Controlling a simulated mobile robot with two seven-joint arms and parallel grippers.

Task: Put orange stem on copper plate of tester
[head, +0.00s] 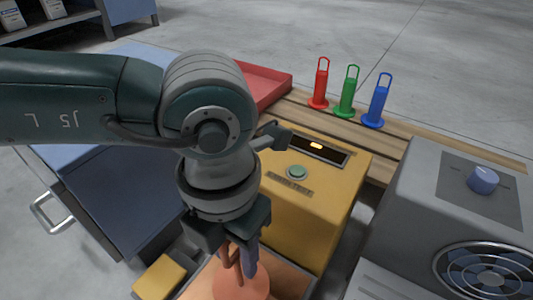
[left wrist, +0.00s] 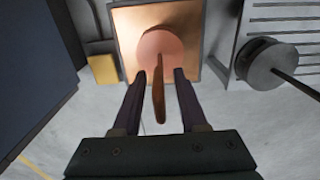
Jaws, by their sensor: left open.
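The orange stem, a round disc with a thin upright rod, stands over the copper plate (head: 290,280) of the yellow tester (head: 310,200). Its disc (head: 240,286) and rod show in the head view, and its disc (left wrist: 160,43) lies inside the plate's outline in the left wrist view. I cannot tell whether a finger touches the rod. My right gripper is out of view.
The tester has a green button (head: 297,172) and a lit display (head: 317,146). Red (head: 321,85), green (head: 347,95) and blue (head: 377,103) looped pieces stand on the slatted bench. A grey machine (head: 420,220) stands right. A grey disc with a rod (left wrist: 262,62) is beside the plate.

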